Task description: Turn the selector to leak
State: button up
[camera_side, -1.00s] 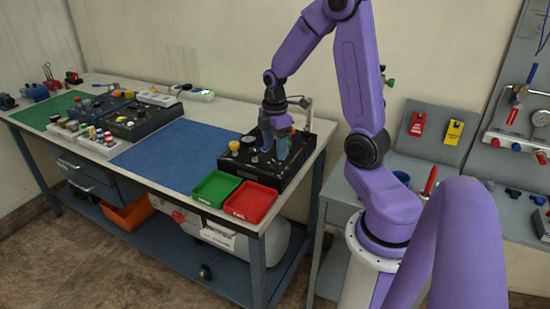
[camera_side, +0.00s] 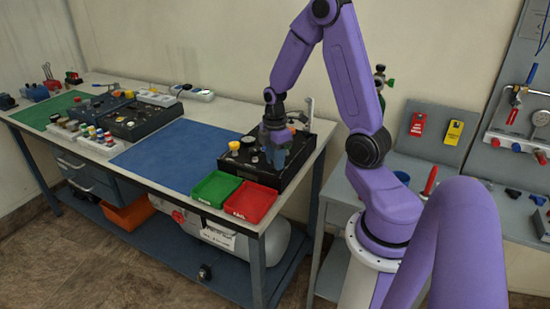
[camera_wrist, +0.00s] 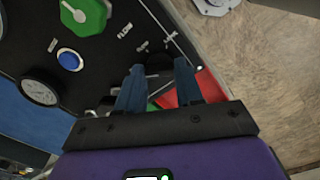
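The trainer (camera_side: 290,176) is a black box at the right end of the bench, with a dark panel of controls. In the wrist view its panel (camera_wrist: 105,68) carries a black knob (camera_wrist: 158,62), which looks like the selector. My gripper (camera_side: 275,163) is down over the panel; in the wrist view its two blue fingers (camera_wrist: 160,66) are apart, one on each side of the black knob. Gaps seem to show between knob and fingers, but contact is hard to tell. The knob's pointer and any leak mark cannot be made out.
Around the knob are a green knob (camera_wrist: 88,14), a blue button (camera_wrist: 70,60) and a round gauge (camera_wrist: 40,91). A green tray (camera_side: 215,188) and a red tray (camera_side: 250,202) stand in front of the trainer. The blue mat (camera_side: 175,158) to the left is clear.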

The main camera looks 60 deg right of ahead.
jog(key=shift+m, duration=0.4)
jog(key=m, duration=2.3)
dwell(0.5)
jog(key=o, duration=1.1)
jog(key=shift+c, duration=0.2)
